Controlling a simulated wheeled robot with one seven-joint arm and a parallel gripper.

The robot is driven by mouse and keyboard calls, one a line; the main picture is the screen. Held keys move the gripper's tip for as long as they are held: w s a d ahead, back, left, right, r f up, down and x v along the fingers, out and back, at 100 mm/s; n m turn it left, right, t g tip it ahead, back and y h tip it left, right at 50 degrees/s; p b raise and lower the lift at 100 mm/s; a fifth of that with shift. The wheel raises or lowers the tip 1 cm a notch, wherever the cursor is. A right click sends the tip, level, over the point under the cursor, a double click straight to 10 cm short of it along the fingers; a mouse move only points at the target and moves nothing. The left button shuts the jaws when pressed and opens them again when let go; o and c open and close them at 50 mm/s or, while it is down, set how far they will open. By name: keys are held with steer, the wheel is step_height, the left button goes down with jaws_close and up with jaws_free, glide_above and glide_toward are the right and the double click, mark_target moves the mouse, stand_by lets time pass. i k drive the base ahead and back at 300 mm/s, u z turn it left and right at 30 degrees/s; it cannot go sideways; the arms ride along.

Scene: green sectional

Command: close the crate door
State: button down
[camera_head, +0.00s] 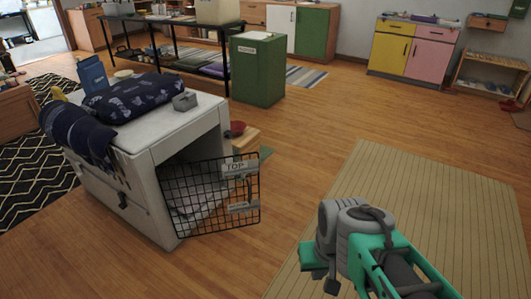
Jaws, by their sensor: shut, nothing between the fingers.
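The pale crate (149,219) stands on the wood floor at left, its front opening facing right. Its black wire door (211,196) stands ajar, meeting the crate near its closest front post. The door's free edge points right, out from the opening. My gripper (318,268) is shut and empty, at lower centre. It appears to the right of and nearer than the door, apart from it. The fingertips are partly hard to make out.
A patterned cushion (135,96), a dark cloth (78,134) and a small grey object (185,101) lie on the crate top. A red bowl (237,128) is behind the door. A green bin (258,70) stands farther back. A tan mat (420,200) covers clear floor at right.

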mark_target(250, 164)
steer(key=u, duration=0.35)
steer(key=i, duration=0.7)
steer(key=u, duration=1)
steer(key=i, duration=0.3)
steer(key=u, duration=0.25)
